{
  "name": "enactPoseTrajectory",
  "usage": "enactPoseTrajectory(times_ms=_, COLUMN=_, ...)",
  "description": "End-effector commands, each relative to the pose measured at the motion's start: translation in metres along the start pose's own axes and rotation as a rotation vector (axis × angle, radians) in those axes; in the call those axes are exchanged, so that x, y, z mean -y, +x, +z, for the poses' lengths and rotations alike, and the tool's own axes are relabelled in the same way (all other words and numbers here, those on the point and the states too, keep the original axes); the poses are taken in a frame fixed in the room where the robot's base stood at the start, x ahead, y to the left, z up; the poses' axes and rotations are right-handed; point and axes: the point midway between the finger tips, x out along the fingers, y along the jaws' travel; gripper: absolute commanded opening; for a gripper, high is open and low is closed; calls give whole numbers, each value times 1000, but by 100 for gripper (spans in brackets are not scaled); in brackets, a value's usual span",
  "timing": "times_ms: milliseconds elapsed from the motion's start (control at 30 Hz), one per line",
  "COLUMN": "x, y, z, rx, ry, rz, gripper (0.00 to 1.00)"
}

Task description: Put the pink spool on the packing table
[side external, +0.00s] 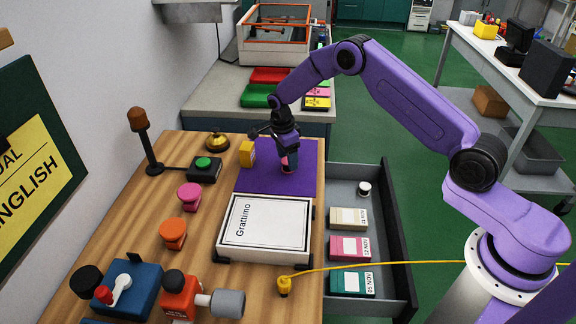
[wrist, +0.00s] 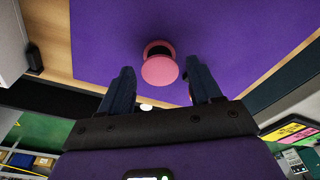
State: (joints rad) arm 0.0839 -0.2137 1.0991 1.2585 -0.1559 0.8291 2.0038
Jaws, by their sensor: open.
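A salmon-pink spool (wrist: 160,70) stands on the purple mat (wrist: 105,30); the mat also shows in the side view (side external: 255,183). In the side view the spool (side external: 286,168) is mostly hidden by my gripper (side external: 287,155). In the wrist view my gripper (wrist: 160,80) is open, its fingers on either side of the spool's near end; I cannot tell whether they touch it. I cannot tell which surface is the packing table.
An orange spool (side external: 173,233), a yellow object (side external: 247,154) and a white framed box (side external: 265,228) are near the mat. An open drawer (side external: 385,240) with several labelled boxes is on the right. A yellow cable (side external: 385,263) crosses it. A grey table (side external: 465,60) stands back right.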

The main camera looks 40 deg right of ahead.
Motion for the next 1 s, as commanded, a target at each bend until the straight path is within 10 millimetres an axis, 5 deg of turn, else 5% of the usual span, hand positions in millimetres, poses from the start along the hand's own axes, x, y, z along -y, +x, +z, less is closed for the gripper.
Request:
enactPoseTrajectory(times_ms=200, x=0, y=21, z=0, rx=0, ry=2, rz=1, gripper=63)
enactPoseTrajectory(times_ms=433, x=0, y=22, z=0, rx=0, ry=1, rz=0, gripper=63)
enactPoseTrajectory(times_ms=600, x=0, y=21, z=0, rx=0, ry=1, rz=0, gripper=14)
enactPoseTrajectory(times_ms=1000, x=0, y=17, z=0, rx=1, ry=1, rz=-1, gripper=9)
